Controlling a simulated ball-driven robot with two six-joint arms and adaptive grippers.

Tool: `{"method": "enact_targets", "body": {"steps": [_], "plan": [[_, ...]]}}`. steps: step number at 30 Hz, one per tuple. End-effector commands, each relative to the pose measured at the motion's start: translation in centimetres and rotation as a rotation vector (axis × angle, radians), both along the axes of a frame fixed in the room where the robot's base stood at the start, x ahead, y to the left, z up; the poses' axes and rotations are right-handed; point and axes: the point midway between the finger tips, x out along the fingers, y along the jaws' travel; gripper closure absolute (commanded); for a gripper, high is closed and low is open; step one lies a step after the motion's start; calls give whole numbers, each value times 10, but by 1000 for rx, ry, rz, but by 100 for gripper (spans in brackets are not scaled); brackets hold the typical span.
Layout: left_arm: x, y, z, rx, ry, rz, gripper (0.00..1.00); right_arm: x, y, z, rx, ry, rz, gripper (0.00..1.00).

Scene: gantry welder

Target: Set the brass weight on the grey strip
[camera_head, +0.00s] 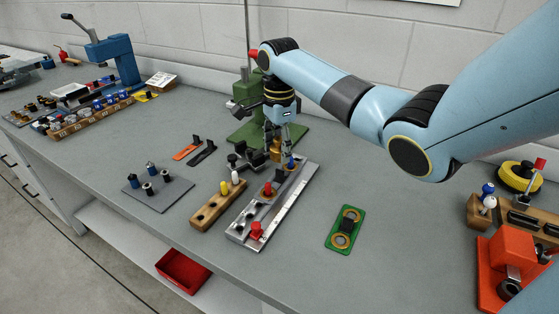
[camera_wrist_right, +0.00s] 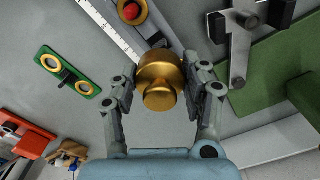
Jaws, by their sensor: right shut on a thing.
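The brass weight (camera_head: 276,154) is held in my right gripper (camera_head: 279,140), at the far end of the long grey metal strip. In the right wrist view the brass weight (camera_wrist_right: 159,82) sits knob toward the camera, with the fingers of my right gripper (camera_wrist_right: 164,80) shut on both its sides. The grey strip (camera_head: 283,208) has a scale along one edge and carries red, blue and dark knobbed pieces; its end (camera_wrist_right: 165,18) shows beyond the weight. I cannot tell whether the weight touches the strip or the bench. My left gripper is not in view.
A wooden block (camera_head: 206,212) with pegs lies left of the strip. A green plate (camera_head: 334,241) with two rings lies to the right. A green stand (camera_head: 241,100) is behind my gripper. A grey plate (camera_head: 175,196) with pegs lies left. Bench right of the strip is mostly clear.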

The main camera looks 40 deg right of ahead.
Motion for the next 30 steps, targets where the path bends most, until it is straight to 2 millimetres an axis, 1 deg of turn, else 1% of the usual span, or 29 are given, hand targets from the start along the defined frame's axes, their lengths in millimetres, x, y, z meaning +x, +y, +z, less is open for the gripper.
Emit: {"method": "enact_targets", "body": {"steps": [6, 8, 20, 21, 25, 30], "plan": [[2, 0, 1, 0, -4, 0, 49, 0, 0, -30, 0, 1, 0, 100], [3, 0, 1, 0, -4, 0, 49, 0, 0, -35, 0, 0, 0, 100], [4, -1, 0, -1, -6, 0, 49, 0, 0, -40, 0, -1, 0, 100], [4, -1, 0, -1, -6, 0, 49, -1, 0, -40, -1, 1, 0, 49], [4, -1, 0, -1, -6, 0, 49, -1, 0, -40, -1, 1, 0, 32], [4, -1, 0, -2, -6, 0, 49, -1, 0, -40, -1, 1, 0, 31]]}}
